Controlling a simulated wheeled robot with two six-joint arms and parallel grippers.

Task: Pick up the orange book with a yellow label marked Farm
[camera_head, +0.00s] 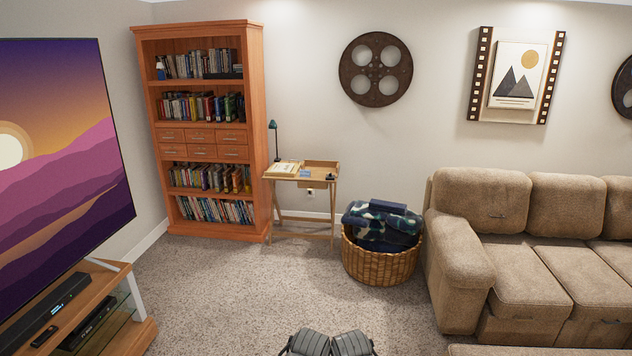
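I cannot make out an orange book with a yellow label marked Farm. The tall orange-brown bookcase (256,120) at the back left holds several rows of books. The spines are too small to read. A row of mixed-colour books (203,108) stands above the drawers, and another row (210,178) stands below them. A light-coloured, book-like item (283,168) lies on the small wooden desk (301,183) beside the bookcase. Two dark grey parts of my own arms show at the bottom middle edge. No gripper fingers can be made out there.
A wicker basket (380,264) with dark folded blankets stands right of the desk. A beige sofa (462,243) fills the right side. A TV (62,165) and a wooden stand (139,340) are at the left. The carpet (262,275) between is clear.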

